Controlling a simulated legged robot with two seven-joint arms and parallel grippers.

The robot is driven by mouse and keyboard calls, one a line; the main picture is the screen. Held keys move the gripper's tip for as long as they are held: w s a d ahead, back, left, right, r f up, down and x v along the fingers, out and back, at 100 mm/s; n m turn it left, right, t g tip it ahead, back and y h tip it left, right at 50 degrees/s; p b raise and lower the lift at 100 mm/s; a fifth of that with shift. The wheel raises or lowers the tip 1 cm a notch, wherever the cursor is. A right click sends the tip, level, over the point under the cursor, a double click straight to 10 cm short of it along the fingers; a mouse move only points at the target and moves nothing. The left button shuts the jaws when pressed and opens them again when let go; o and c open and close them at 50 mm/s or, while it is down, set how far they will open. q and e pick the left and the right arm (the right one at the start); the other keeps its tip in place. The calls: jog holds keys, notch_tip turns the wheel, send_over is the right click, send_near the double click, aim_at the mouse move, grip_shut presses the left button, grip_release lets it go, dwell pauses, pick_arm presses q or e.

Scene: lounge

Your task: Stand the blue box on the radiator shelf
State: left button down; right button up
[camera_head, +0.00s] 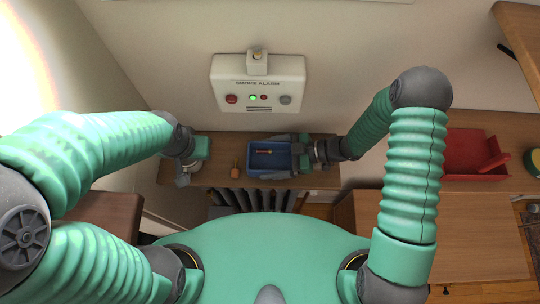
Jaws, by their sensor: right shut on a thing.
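The blue box (256,165) is an open-topped tray-like box at the middle of the wooden radiator shelf (220,176). A small orange item (264,151) shows inside it. My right gripper (291,158) is at the box's right side and shut on it. From above I cannot tell whether the box's underside touches the shelf. My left gripper (190,170) is over the shelf's left end, apart from the box; its fingers are too small and hidden to read.
A small orange-brown object (235,170) stands on the shelf just left of the box. Dark radiator fins (255,199) show below the shelf. A white smoke alarm panel (258,83) is on the wall behind. A red tray (470,152) lies at right, beyond a wooden cabinet (470,235).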

jog(key=o, duration=1.6)
jog(key=shift+s, duration=0.1)
jog(key=shift+d+r, duration=0.1)
jog(key=shift+d, duration=0.35)
jog(key=b+v, duration=0.1)
jog(key=v, duration=1)
jog(key=shift+d+r, duration=0.15)
jog(key=shift+d, duration=0.05)
jog(key=shift+a, duration=0.1)
